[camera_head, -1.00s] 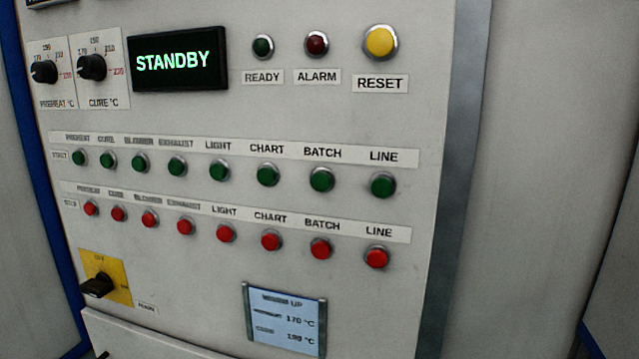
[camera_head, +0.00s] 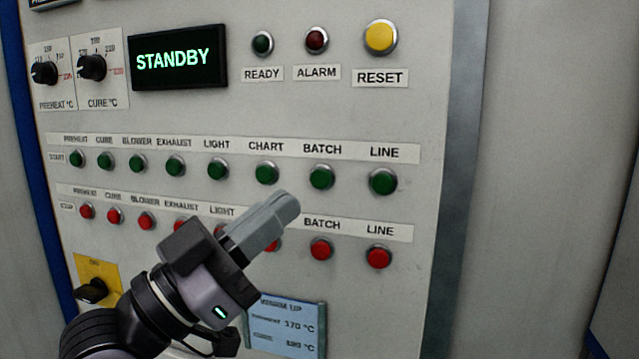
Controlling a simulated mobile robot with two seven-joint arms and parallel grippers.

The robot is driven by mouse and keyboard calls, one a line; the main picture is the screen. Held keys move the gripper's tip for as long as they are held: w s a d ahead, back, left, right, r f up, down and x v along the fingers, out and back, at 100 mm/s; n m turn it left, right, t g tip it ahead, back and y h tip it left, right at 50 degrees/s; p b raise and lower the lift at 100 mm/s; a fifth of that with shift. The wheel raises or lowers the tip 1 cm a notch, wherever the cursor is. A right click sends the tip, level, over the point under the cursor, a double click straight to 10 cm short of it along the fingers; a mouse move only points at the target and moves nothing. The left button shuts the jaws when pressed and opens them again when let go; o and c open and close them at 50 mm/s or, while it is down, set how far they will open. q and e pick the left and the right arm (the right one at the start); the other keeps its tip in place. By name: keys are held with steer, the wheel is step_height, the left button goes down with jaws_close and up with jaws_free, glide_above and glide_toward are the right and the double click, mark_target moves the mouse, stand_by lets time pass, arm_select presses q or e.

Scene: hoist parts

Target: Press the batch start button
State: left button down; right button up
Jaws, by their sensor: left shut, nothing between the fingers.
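The batch start button (camera_head: 321,178) is green and round, in the upper START row under the label BATCH. The red batch stop button (camera_head: 320,249) sits directly below it. My left gripper (camera_head: 288,204) reaches in from the lower left with its fingers shut and empty. Its tips appear below and left of the batch start button, clear of it in the picture. The gripper hides most of the red CHART button and its label, and part of the red LIGHT button. My right gripper does not show.
Green chart (camera_head: 266,173) and line (camera_head: 383,181) buttons flank the batch start button closely. Above are the STANDBY display (camera_head: 179,58) and the yellow reset button (camera_head: 381,37). A small card (camera_head: 287,327) and a black rotary switch (camera_head: 91,290) are low on the panel.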

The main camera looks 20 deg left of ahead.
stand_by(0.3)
arm_select(q)
steer(key=b, duration=0.2)
glide_toward(321, 178)
steer(key=shift+w+d+r, duration=0.4)
steer(key=shift+d+r, duration=0.25)
steer(key=shift+d, duration=0.1)
steer(key=shift+w+d+r, duration=0.4)
steer(key=shift+d+r, duration=0.25)
steer(key=shift+d, duration=0.05)
steer(key=shift+w+d+r, duration=0.4)
steer(key=shift+d+r, duration=0.25)
steer(key=shift+d, duration=0.1)
steer(key=shift+w, duration=0.15)
steer(key=shift+w, duration=0.3)
steer(key=shift+w, duration=0.45)
stand_by(0.7)
steer(key=shift+s, duration=0.9)
